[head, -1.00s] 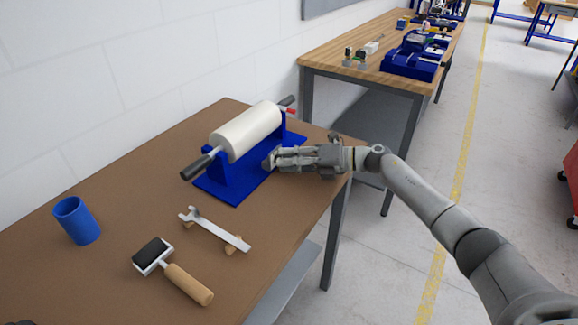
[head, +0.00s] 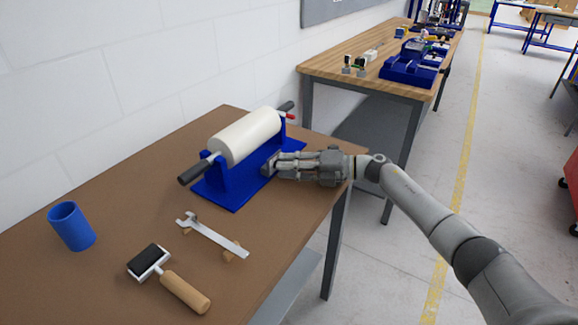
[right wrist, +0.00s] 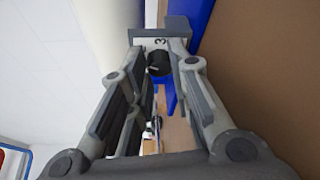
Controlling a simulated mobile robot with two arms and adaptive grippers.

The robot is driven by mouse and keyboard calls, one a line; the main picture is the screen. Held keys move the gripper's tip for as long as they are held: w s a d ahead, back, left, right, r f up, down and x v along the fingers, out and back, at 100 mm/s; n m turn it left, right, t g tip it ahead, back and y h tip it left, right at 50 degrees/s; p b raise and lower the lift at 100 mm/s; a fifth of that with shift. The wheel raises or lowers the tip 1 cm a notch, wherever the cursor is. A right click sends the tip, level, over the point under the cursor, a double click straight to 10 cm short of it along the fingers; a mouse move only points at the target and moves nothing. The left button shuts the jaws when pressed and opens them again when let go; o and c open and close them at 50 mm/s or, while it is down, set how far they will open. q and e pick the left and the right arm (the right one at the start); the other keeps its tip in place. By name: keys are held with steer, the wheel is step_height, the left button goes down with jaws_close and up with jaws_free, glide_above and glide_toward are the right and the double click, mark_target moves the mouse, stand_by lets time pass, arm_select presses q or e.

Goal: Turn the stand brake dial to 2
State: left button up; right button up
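The blue stand (head: 237,190) holds a white foam roller (head: 246,136) on the brown table, with a dark handle at each end. My right gripper (head: 270,166) reaches in from the right, low beside the stand's base, and its fingers hide the brake dial in the head view. In the right wrist view, the black dial (right wrist: 158,63) sits between the fingertips of my right gripper (right wrist: 158,60), which appear closed on its two sides. A numeral 3 shows on a pale face just above the dial. Any pointer mark is too small to read. My left gripper is not in view.
A blue cup (head: 72,226), a wrench (head: 213,236) on wooden supports and a hand roller (head: 168,277) with a wooden handle lie on the brown table (head: 120,205) toward the front. A second wooden table (head: 345,70) stands behind. The wall runs along the left.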

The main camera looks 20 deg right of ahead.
steer(key=o, duration=0.4)
steer(key=shift+o, duration=0.2)
steer(key=shift+d, duration=0.1)
steer(key=v, duration=0.8)
steer(key=shift+r, duration=0.1)
